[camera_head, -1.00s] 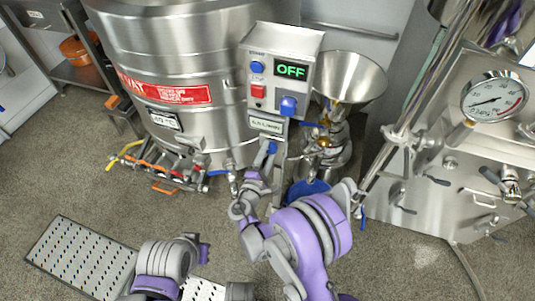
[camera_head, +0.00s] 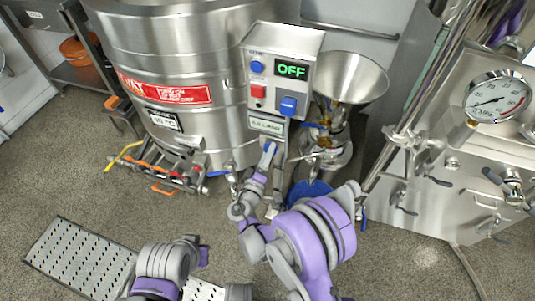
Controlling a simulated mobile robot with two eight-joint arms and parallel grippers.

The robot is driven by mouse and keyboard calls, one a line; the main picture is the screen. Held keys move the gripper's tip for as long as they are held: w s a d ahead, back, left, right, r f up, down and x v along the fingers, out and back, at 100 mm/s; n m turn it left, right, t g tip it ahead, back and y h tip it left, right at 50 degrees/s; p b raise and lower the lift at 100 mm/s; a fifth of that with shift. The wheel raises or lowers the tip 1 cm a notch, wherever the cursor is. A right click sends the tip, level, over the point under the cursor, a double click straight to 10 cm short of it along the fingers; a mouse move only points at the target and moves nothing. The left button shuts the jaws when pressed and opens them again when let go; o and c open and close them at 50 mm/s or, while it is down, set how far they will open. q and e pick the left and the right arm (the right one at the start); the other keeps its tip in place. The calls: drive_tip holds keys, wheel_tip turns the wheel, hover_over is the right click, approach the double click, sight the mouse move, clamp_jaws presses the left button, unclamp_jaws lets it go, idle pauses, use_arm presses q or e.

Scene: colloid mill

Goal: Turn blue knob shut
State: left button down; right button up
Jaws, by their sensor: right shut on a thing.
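A steel control box (camera_head: 304,45) stands in front of the vat, with a green "OFF" display. It carries a small blue knob (camera_head: 257,67) and a larger blue knob (camera_head: 288,105).
A steel funnel (camera_head: 348,78) stands right of the box, with a blue bucket (camera_head: 308,190) below. A large steel vat (camera_head: 205,55) is behind. Pipes and valves (camera_head: 165,172) stand at left. A steel machine with a gauge (camera_head: 497,97) is at right. A perforated step (camera_head: 75,256) lies at lower left.

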drive_tip(key=shift+m, duration=0.3)
drive_tip(key=o, duration=1.4)
drive_tip(key=p+v, duration=0.1)
drive_tip(key=v, duration=1)
drive_tip(key=shift+w, duration=0.1)
